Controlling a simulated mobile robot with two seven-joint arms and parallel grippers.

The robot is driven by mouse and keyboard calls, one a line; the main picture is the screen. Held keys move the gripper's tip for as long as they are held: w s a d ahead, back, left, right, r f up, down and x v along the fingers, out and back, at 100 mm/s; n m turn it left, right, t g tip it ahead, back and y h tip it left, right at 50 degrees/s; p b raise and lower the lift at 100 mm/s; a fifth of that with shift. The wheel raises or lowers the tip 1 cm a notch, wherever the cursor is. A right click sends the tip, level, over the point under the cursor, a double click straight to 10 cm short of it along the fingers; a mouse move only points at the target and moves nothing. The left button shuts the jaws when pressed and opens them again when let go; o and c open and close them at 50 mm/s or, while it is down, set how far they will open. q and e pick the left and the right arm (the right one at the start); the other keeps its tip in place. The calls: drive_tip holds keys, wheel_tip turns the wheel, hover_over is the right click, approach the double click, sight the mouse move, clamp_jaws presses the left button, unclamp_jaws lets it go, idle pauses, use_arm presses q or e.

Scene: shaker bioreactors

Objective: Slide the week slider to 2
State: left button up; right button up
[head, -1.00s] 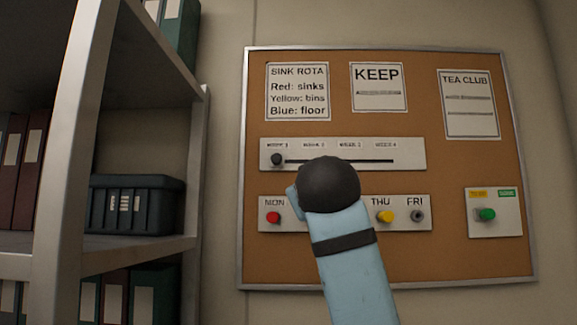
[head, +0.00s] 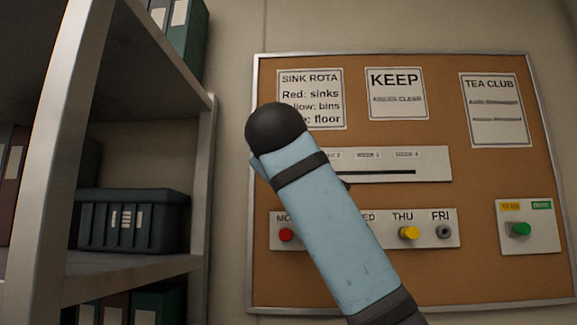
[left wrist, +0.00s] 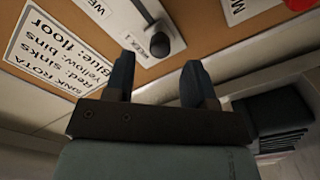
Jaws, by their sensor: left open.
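The week slider panel (head: 432,165) is a pale strip with a dark slot on the corkboard. In the head view my blue arm covers its left end, so the knob is hidden there. In the left wrist view the black slider knob (left wrist: 170,38) stands beside the WEEK 1 label. My left gripper (left wrist: 158,64) is open and empty. Its two dark fingertips are just short of the knob, which lies ahead of the gap between them; contact is not visible. The left fingers are hidden in the head view. My right gripper is not in view.
Below the slider is a panel of weekday knobs (head: 375,243), partly behind my arm. A small panel with a green knob (head: 541,237) is at the right. Paper notices (head: 397,105) hang above. A shelf (head: 140,268) with a dark bin stands at the left.

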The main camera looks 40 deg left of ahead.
use_arm(q)
drive_tip(key=x, duration=0.5)
drive_tip(key=shift+p, duration=0.3)
clamp_jaws()
